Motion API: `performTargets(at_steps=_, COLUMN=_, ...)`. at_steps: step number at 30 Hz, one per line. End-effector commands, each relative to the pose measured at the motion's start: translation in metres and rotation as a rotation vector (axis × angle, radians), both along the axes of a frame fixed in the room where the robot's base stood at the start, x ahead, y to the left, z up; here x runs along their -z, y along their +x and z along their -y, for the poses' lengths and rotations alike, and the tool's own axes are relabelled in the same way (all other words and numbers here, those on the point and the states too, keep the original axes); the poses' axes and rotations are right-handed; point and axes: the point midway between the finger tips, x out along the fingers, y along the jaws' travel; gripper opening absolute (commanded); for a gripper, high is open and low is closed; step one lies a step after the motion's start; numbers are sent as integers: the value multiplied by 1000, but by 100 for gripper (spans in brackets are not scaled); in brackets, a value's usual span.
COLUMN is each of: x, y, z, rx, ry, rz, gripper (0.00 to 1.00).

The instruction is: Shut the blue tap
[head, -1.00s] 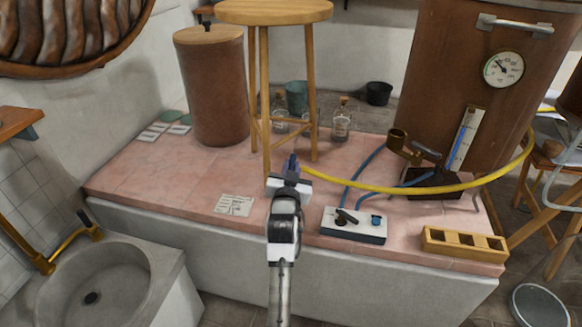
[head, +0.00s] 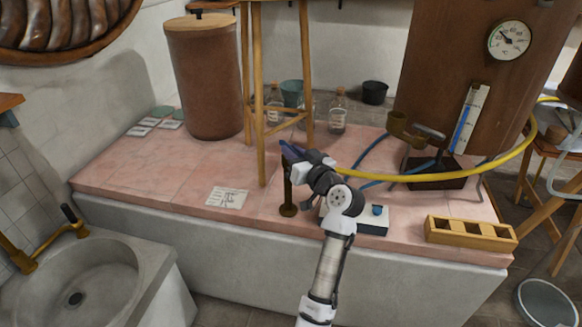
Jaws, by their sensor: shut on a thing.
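The blue tap stands on the pink tiled bench as a dark upright post (head: 288,192) with a round brass foot. Its blue lever handle (head: 291,151) is at the top and points to the upper left. My gripper (head: 301,158) is shut on this handle, coming in from the lower right. The fingers hide part of the handle and the top of the post.
A wooden stool (head: 262,100) stands close behind the gripper. A yellow hose (head: 420,178) runs right from behind my wrist. A control box (head: 372,220) is partly hidden by my arm. A wooden rack (head: 470,234) lies right.

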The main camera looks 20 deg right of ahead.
Motion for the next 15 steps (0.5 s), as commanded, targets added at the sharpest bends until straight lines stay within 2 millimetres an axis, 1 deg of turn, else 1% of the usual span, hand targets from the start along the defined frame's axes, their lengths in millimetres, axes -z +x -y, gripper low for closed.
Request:
performTargets(at_steps=1, x=8, y=0, z=4, rx=-45, ry=0, rz=2, gripper=0)
performTargets(at_steps=15, x=4, y=6, z=13, rx=-484, ry=4, rz=-3, gripper=0)
